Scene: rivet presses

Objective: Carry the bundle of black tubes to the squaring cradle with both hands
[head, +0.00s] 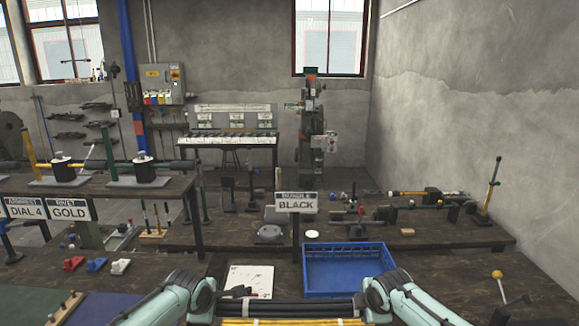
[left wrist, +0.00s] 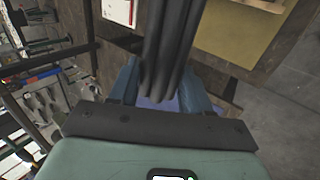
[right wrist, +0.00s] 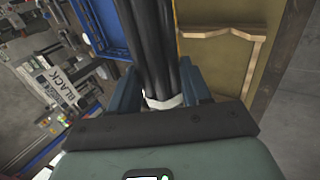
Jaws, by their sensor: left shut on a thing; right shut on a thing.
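The bundle of black tubes (head: 290,307) lies across the bottom middle of the head view, held level between my two arms. In the left wrist view the tubes (left wrist: 170,45) run between the fingers of my left gripper (left wrist: 160,92), which is shut on them. In the right wrist view the tubes (right wrist: 153,45) pass between the fingers of my right gripper (right wrist: 160,92), also shut on them. A pale band shows at the tubes there. I cannot tell for sure which thing is the squaring cradle.
A sign (head: 296,202) reading BLACK stands behind. A yellow-knobbed lever (head: 498,275) stands at the right.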

